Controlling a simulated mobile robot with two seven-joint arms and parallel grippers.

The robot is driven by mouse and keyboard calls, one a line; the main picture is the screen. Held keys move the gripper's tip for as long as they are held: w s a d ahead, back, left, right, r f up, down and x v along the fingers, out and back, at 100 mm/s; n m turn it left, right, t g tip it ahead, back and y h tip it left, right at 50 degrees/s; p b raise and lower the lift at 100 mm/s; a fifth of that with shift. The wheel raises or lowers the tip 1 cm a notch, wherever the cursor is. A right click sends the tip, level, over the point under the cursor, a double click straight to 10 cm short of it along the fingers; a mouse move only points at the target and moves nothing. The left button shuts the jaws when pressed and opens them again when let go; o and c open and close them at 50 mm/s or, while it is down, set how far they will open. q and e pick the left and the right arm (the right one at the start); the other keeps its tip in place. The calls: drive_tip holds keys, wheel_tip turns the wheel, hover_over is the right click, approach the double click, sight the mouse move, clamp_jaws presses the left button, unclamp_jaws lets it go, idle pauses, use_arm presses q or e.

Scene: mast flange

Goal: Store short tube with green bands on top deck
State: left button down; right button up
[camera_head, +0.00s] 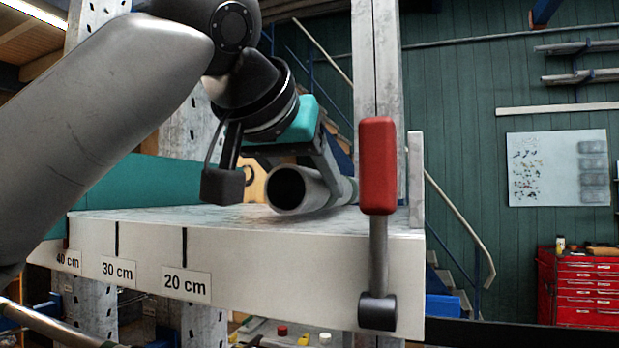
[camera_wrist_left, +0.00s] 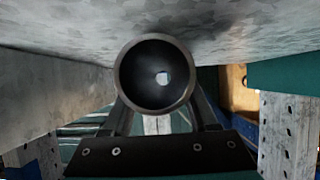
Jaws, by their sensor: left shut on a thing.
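A grey hollow tube (camera_head: 312,193) is held by my left gripper (camera_head: 318,178) at the right part of the deck (camera_head: 240,214), with its open end facing me. My right gripper is not in view.
The deck's front edge carries 20, 30 and 40 cm labels (camera_head: 186,283). A red-handled lever (camera_head: 377,165) stands at its right front corner, close to the tube. The deck left of the tube is clear.

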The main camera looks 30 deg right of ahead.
use_arm(q)
drive_tip(key=shift+f, duration=0.25)
drive_tip(key=shift+c, duration=0.5)
unclamp_jaws()
drive_tip(key=shift+a, duration=0.1)
drive_tip(key=b+v, duration=0.3)
drive_tip(key=v, duration=1.2)
